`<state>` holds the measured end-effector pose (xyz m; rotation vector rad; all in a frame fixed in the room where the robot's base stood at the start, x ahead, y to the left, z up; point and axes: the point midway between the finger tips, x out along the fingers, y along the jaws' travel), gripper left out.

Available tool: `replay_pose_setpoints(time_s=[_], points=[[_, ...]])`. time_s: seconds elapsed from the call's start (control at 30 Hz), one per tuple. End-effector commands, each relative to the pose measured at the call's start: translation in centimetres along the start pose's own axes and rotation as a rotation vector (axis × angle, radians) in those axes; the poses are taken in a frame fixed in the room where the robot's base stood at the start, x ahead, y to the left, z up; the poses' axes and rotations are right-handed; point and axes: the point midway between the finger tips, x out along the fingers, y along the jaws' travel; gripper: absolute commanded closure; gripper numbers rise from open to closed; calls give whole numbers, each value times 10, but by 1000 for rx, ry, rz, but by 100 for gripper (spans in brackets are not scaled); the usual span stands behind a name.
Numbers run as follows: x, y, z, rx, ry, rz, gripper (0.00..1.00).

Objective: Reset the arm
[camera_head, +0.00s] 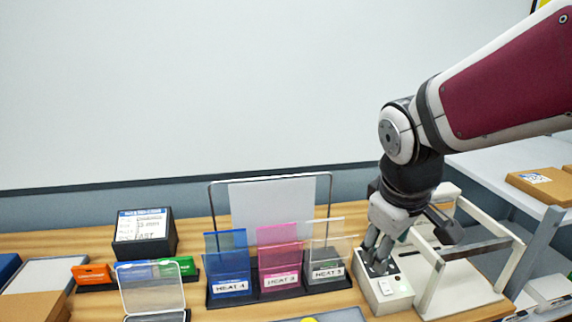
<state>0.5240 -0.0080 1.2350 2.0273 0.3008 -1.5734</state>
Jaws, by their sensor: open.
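My arm reaches in from the upper right of the head view and bends down at its wrist. My gripper (378,262) points down at the right part of the wooden table, over a small white box (392,292) with dark marks on its top. The fingertips are at or just above the box's top; I cannot tell whether they touch it. The gripper is open, and I see nothing held in it.
A white frame (436,270) stands close right of my gripper. Left are blue, pink and clear card holders (278,262), with a wire-framed panel (270,205) behind. A black box (146,238) and a clear case (150,290) stand farther left. A grey shelf (490,165) is at right.

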Motion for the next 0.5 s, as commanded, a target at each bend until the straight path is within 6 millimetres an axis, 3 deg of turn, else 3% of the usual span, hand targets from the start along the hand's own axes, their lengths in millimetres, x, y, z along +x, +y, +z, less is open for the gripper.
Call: replay_pose_setpoints(time_s=[0.3, 0.5], points=[[-58, -18, 41, 296, 110, 2, 50], [-84, -36, 70, 501, 195, -50, 50]])
